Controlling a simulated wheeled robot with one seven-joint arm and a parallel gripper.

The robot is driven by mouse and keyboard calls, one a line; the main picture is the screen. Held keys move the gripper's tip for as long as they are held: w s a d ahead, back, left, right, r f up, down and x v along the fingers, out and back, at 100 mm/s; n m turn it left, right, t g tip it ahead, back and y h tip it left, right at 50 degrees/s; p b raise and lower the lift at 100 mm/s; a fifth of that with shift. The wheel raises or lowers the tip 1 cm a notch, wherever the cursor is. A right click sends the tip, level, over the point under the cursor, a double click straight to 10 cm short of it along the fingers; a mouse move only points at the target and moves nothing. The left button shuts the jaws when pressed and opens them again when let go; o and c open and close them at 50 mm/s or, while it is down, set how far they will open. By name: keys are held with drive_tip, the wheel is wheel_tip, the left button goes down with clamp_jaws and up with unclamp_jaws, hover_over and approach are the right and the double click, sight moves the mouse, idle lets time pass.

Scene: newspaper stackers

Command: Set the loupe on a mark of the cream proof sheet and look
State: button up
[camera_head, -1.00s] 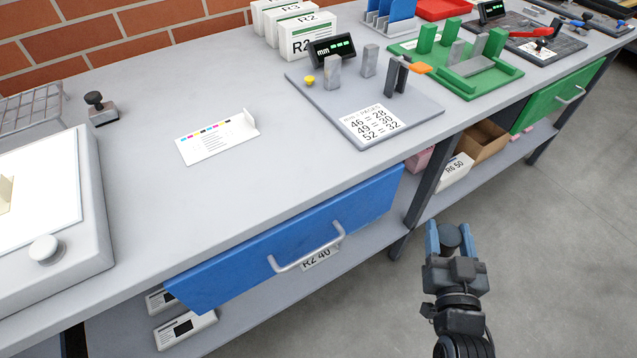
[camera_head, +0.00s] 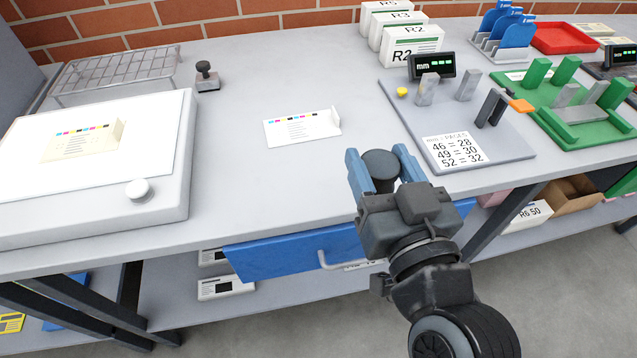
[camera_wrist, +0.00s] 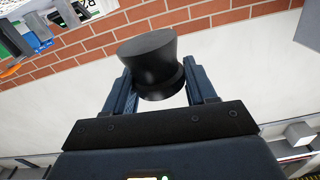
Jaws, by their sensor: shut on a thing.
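The loupe (camera_head: 381,165) is a dark, round-topped piece between the blue fingers of my gripper (camera_head: 384,168). My gripper is shut on it and holds it near the bench's front edge. In the wrist view the loupe (camera_wrist: 150,62) is a black flared cylinder gripped between both fingers (camera_wrist: 160,90). The cream proof sheet (camera_head: 80,142) lies on the white light table (camera_head: 168,190) at the left, with a row of coloured marks and a small raised tab at its right end. My gripper is to the right of it and well apart.
A white proof sheet (camera_head: 300,129) with colour marks lies mid-bench. A grey gauge board (camera_head: 470,120) is at right.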

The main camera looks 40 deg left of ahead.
drive_tip(key=a+f+p, duration=0.1)
drive_tip(key=a+f, duration=0.1)
drive_tip(key=a, duration=0.1)
drive_tip(key=a+f+p, duration=0.1)
drive_tip(key=a, duration=0.2)
drive_tip(key=a+f, duration=0.2)
drive_tip(key=a, duration=0.1)
drive_tip(key=shift+s+a+f+p, duration=0.15)
drive_tip(key=shift+s+f+p, duration=0.15)
drive_tip(key=shift+p, duration=0.1)
drive_tip(key=shift+f+b, duration=0.55)
drive_tip(key=shift+f, duration=1.45)
drive_tip(key=shift+f, duration=0.1)
drive_tip(key=shift+f, duration=0.15)
drive_tip(key=o, duration=1)
drive_tip(key=shift+o, duration=0.2)
drive_tip(key=shift+r, duration=0.25)
